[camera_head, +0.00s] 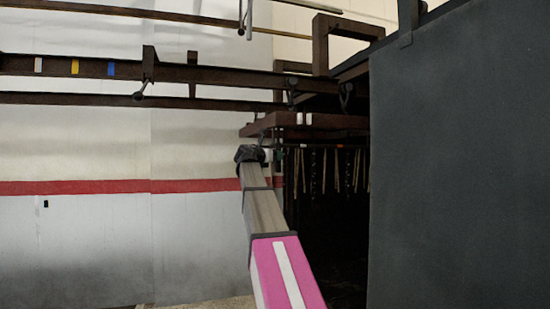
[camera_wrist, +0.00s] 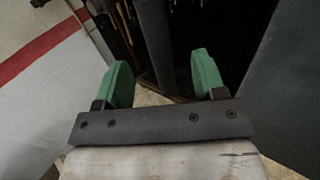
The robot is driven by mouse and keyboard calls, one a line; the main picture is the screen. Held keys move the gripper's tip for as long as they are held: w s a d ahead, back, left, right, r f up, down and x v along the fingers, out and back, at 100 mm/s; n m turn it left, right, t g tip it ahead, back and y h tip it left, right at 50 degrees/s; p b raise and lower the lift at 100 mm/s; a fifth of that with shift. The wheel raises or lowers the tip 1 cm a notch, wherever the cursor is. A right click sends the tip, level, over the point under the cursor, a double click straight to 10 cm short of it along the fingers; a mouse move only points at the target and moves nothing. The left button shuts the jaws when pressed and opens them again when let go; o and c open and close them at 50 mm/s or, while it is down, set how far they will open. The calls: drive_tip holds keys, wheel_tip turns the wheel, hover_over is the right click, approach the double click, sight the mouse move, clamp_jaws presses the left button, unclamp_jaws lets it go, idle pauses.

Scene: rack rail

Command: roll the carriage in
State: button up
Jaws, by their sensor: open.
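A dark brown beam frame (camera_head: 335,121), which looks like the carriage, hangs below the overhead rails, with a row of chains and rods (camera_head: 325,170) under it. Its right part is hidden behind a dark grey panel (camera_head: 460,170), and two pale marks show on its near side. My arm reaches up from below, and my gripper (camera_head: 250,155) is small and dark just below the beam's left end; I cannot tell whether they touch. In the wrist view my gripper's two green fingers (camera_wrist: 160,65) stand wide apart with nothing between them. Hanging dark strips show beyond the fingers.
A brown rail (camera_head: 180,73) with white, yellow and blue marks crosses the upper left. More bars run above and below it. A white wall (camera_head: 80,240) with a red stripe stands behind, and the space before it at lower left is clear. The grey panel closes off the right.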

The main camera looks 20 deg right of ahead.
drive_tip(key=shift+v, duration=2.45)
